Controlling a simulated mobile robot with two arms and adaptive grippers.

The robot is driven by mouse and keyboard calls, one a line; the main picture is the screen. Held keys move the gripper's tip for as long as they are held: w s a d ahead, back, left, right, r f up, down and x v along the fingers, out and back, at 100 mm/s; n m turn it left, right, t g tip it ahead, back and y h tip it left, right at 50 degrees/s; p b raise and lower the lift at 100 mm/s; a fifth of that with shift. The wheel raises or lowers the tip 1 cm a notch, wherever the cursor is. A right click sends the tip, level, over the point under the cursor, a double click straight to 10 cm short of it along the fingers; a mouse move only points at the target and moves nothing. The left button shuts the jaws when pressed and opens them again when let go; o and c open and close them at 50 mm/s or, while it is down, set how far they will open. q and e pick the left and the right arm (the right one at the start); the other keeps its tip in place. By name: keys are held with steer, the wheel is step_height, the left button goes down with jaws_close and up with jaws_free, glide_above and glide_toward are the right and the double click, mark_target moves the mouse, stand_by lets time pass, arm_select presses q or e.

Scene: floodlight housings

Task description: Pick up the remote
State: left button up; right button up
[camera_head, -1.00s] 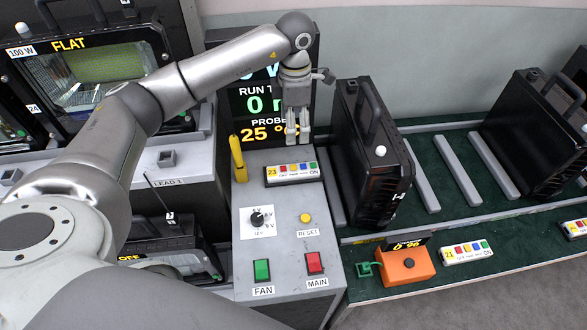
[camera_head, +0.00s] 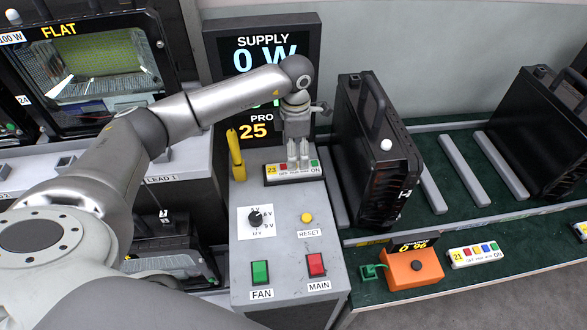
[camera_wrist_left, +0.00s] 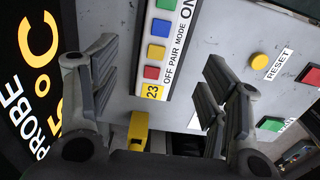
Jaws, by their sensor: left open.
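A white remote marked 23 (camera_head: 284,177), with blue, green, yellow and red buttons, lies on top of the grey console (camera_head: 285,220). My left gripper (camera_head: 298,160) is right above it and hides part of its buttons. In the left wrist view the remote (camera_wrist_left: 157,52) lies between the two open fingers (camera_wrist_left: 160,75), which hold nothing. Whether the fingertips touch the console cannot be told. Another remote, marked 21 (camera_head: 475,254), lies on the green bench at the right. My right gripper is not in view.
A yellow pen-like tool (camera_head: 236,155) stands left of the remote. A display (camera_head: 262,45) rises behind. A black floodlight housing (camera_head: 375,150) stands close on the right. The console's knob (camera_head: 255,218), reset button (camera_head: 306,217) and fan and main switches are in front.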

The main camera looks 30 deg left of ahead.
arm_select(q)
steer(key=shift+f, duration=0.3)
steer(key=f, duration=0.1)
steer(key=f+p, duration=0.2)
steer(key=f, duration=0.1)
steer(key=shift+s+a+f, duration=0.1)
steer(key=shift+s, duration=0.15)
steer(key=shift+f, duration=0.35)
steer(key=c, duration=1.2)
steer(key=shift+o, duration=0.2)
steer(key=shift+w+r, duration=0.1)
